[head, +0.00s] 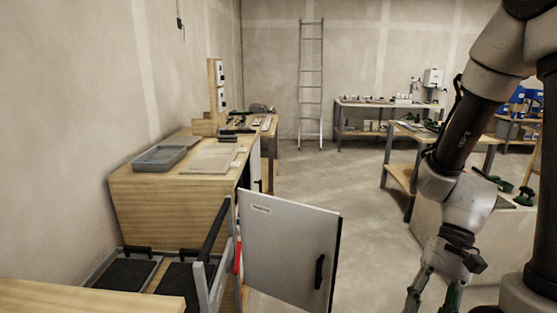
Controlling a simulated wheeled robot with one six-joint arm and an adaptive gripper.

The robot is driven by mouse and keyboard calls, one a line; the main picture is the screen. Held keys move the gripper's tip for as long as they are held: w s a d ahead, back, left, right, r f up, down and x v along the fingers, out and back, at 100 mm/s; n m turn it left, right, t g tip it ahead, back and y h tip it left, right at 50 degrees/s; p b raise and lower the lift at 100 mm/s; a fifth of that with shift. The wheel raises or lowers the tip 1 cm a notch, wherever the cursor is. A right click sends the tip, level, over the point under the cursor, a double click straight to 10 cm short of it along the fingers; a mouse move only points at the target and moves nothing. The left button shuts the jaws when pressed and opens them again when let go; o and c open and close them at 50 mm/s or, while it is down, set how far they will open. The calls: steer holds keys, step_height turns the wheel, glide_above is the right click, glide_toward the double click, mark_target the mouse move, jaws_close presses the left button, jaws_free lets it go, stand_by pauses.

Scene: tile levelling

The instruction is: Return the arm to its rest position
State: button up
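My arm (463,128) comes down along the right side of the head view, bent at its joints. My gripper (432,296) points downward at the lower right, and its fingertips are close to the bottom edge of the picture. The fingers look spread apart, with pale floor showing between them. I see nothing held between them, though the tips are partly cut off by the picture edge.
A cabinet door (288,246) stands open left of my gripper. A wooden workbench (170,205) carries a grey tray (159,158). Benches with tools (400,165) stand behind my arm. A ladder (311,85) leans on the back wall. Concrete floor (335,185) is clear mid-picture.

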steer(key=w+d+r+n+t+h, duration=0.1)
steer(key=d+r+t, duration=0.3)
steer(key=r, duration=0.5)
steer(key=w+d+r+n+t+h, duration=0.2)
steer(key=d+r+n+t+h, duration=0.2)
steer(key=r, duration=0.6)
steer(key=shift+w+d+t, duration=0.25)
steer(key=shift+d+t, duration=0.15)
steer(key=shift+t, duration=0.5)
steer(key=shift+a, duration=0.1)
